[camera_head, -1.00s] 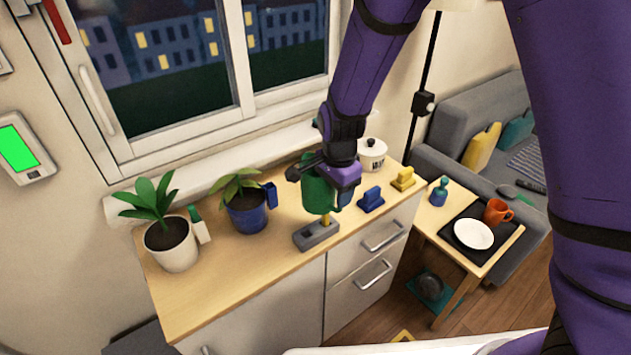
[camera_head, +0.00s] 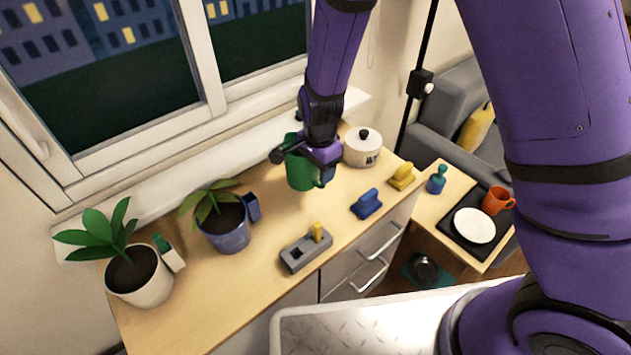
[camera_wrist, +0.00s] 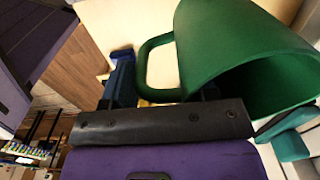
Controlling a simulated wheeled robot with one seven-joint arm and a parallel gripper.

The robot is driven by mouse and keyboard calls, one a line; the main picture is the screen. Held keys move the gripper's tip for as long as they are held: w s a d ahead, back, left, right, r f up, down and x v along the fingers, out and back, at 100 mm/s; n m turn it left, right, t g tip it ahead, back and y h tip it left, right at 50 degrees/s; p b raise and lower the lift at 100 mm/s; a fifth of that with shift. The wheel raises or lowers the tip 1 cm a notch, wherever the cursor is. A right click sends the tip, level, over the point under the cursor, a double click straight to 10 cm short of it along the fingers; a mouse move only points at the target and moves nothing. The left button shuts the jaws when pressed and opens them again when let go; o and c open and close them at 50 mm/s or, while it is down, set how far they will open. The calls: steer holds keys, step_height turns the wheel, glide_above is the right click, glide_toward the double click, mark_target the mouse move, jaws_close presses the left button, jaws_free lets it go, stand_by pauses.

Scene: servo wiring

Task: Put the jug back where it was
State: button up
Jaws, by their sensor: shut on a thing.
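The green jug (camera_head: 302,173) is in my gripper (camera_head: 322,166), over the back part of the wooden counter between the potted plant and the white pot. It looks roughly upright. I cannot tell whether its base touches the counter. In the wrist view the jug (camera_wrist: 235,45) fills the upper right, its handle toward the left. My gripper (camera_wrist: 165,88) is shut on it near the handle there; the exact contact is partly hidden.
On the counter (camera_head: 215,300) stand two potted plants (camera_head: 228,225), a grey slotted block (camera_head: 305,252), a blue block (camera_head: 366,204), a yellow block (camera_head: 402,177) and a lidded white pot (camera_head: 362,147). The window is behind. Counter between grey block and jug is clear.

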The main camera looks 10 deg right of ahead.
steer(key=shift+f, duration=2.6)
steer(key=shift+f, duration=0.1)
steer(key=o, duration=1.3)
steer(key=shift+o, duration=0.2)
